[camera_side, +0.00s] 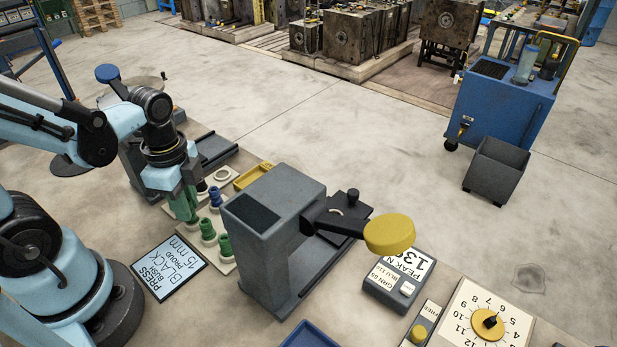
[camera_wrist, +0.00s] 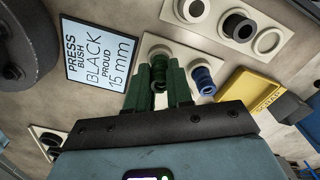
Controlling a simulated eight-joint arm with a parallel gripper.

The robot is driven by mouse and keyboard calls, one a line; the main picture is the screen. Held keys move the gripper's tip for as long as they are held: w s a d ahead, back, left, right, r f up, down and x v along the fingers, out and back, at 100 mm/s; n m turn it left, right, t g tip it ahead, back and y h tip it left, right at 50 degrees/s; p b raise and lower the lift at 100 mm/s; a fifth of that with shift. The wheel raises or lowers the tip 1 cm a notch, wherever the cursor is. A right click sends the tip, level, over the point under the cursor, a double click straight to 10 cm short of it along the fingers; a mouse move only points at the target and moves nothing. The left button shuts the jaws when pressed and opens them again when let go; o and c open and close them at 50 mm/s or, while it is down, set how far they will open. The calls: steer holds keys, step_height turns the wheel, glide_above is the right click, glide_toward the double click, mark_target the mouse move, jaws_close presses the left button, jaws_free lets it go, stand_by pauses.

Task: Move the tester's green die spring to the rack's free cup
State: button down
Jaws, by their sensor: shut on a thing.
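My gripper (camera_wrist: 159,82) has dark green fingers and is shut on a green die spring (camera_wrist: 158,72), which stands between them in the wrist view. In the side view my gripper (camera_side: 184,210) is low over the left part of the spring rack (camera_side: 226,268), and its fingers hide the held spring. A white cup rim (camera_wrist: 160,51) shows just beyond the spring; whether the spring is seated in it or above it I cannot tell. Two green springs (camera_side: 208,230) and a blue spring (camera_side: 215,197) stand in rack cups. The grey tester (camera_side: 262,225) stands to the right.
The tester's lever ends in a yellow knob (camera_side: 389,234). A yellow tray (camera_side: 252,176) lies behind the rack. A sign reading BLACK (camera_side: 169,267) lies in front. A readout box (camera_side: 399,281) stands right of the tester.

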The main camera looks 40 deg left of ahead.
steer(key=shift+f, duration=0.7)
stand_by(0.3)
steer(key=c, duration=0.5)
jaws_free()
steer(key=shift+r, duration=3.75)
